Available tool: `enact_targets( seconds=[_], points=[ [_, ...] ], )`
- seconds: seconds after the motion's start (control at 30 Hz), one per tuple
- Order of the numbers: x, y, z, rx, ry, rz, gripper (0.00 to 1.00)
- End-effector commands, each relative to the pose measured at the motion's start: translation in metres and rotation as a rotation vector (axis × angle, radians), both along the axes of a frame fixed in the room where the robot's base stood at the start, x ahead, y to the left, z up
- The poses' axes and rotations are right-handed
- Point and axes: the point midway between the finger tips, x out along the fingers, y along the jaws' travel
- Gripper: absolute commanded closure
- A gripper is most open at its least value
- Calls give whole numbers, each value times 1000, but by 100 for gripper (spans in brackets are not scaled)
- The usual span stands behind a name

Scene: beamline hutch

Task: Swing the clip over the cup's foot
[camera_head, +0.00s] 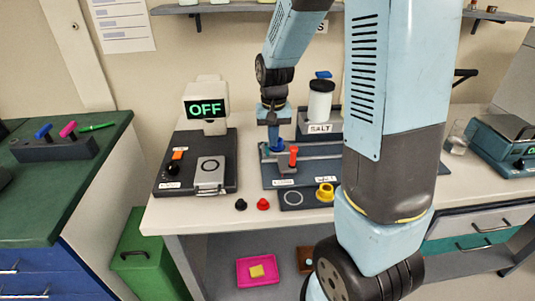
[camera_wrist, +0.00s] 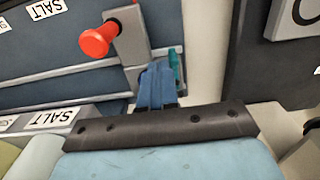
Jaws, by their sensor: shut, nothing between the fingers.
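My gripper (camera_head: 276,147) is shut and empty, pointing down over the dark blue-grey fixture (camera_head: 335,170) on the bench. In the wrist view its blue fingers (camera_wrist: 156,82) are together beside a grey block (camera_wrist: 131,40) that carries a red knob (camera_wrist: 96,40). The red knob also shows in the head view (camera_head: 293,152), just right of my fingers. A small teal piece (camera_wrist: 175,65) shows just behind the fingertips; I cannot tell whether they touch it. A yellow ring-shaped part (camera_head: 325,192) sits at the fixture's front. I cannot tell for certain which part is the clip or the cup's foot.
A device with an "OFF" display (camera_head: 207,107) stands left of the fixture. A black-lidded jar (camera_head: 320,100) stands behind, above a SALT label. Black (camera_head: 241,204) and red (camera_head: 263,204) small parts lie at the bench's front edge. My arm covers the fixture's right side.

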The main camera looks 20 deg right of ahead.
Motion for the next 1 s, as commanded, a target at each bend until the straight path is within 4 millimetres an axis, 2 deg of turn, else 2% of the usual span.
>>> enact_targets(
  seconds=[1.0],
  points=[
    [0,0,-7,0,0,0,100]
  ],
)
